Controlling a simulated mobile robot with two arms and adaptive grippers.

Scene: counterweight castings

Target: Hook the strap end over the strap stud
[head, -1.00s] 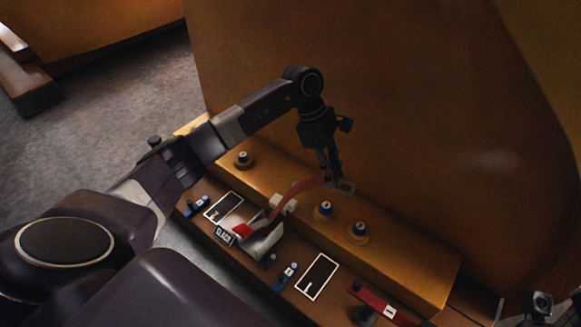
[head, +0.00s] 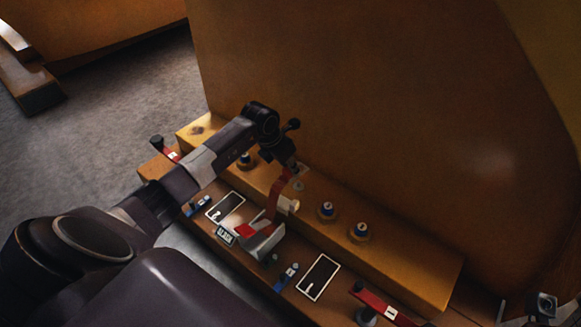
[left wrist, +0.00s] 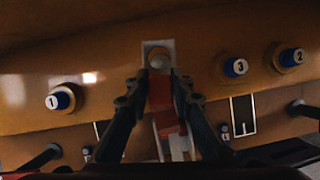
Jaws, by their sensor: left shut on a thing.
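A red strap (head: 279,190) rises from a bracket with a red part (head: 250,231) to my left gripper (head: 291,168). My left gripper is shut on the strap close to its pale end plate; in the left wrist view the fingers (left wrist: 160,92) flank the red strap (left wrist: 160,95). The pale strap end (left wrist: 147,49) lies just beyond the fingertips. A round tan shape, which looks like the strap stud (left wrist: 158,60), shows in line with this plate; I cannot tell whether it is through it. In the head view a small grey round (head: 298,186) sits on the ledge below the gripper.
Blue-capped knobs flank this spot: 1 (left wrist: 60,101) at left, 3 (left wrist: 235,67) and 2 (left wrist: 291,57) at right. A SLACK sign (head: 225,235), dark panels (head: 318,277) and a red lever (head: 386,307) lie in front. A tall orange casting (head: 390,120) stands behind.

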